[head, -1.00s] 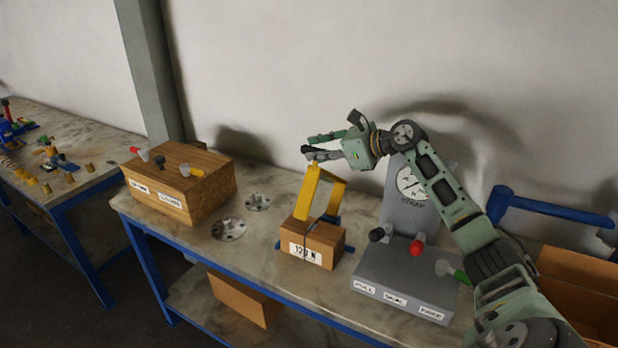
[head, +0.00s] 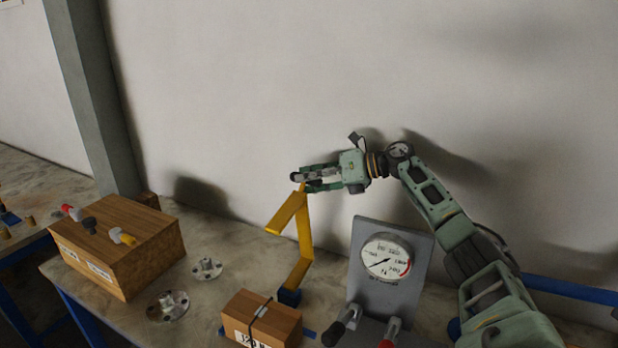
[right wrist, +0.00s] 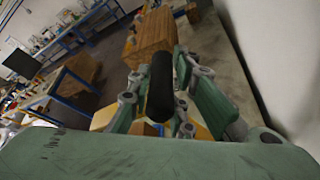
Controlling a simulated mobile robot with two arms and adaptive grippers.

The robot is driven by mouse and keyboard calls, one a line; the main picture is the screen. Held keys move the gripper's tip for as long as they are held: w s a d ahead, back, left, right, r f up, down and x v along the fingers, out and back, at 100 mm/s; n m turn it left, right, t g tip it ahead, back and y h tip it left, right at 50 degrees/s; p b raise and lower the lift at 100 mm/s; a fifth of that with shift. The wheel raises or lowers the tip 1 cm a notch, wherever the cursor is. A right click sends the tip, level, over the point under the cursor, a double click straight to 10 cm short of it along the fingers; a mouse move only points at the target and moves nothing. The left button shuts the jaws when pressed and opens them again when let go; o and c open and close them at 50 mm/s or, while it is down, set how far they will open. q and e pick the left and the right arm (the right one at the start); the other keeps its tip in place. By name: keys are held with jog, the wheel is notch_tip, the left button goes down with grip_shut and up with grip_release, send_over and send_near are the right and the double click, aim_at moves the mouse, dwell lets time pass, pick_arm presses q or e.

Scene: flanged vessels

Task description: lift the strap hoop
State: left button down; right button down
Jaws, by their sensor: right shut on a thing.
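The strap hoop (head: 304,235) is a bent yellow frame with a blue end (head: 290,297), which shows behind a brown block (head: 255,318). The hoop leans and rises above the block; I cannot tell whether its blue end touches anything. My right gripper (head: 316,178) is shut at the hoop's top, coming in from the right. In the right wrist view a black cylindrical grip (right wrist: 160,88) lies between the fingers, with yellow parts of the hoop (right wrist: 104,115) beyond it. My left gripper is not in view.
A grey stand with a round dial (head: 388,258) is right of the hoop. A wooden box with coloured knobs (head: 120,245) stands at the left. Two metal flanges (head: 207,269) lie on the bench top (head: 225,290) between box and block. A plain wall is behind.

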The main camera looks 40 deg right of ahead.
jog(key=shift+d, duration=0.2)
dwell(0.3)
jog(key=c, duration=2)
grip_release()
jog(key=o, duration=0.3)
jog(key=shift+w+d+f, duration=0.1)
jog(key=shift+f, duration=0.05)
jog(key=v, duration=1.2)
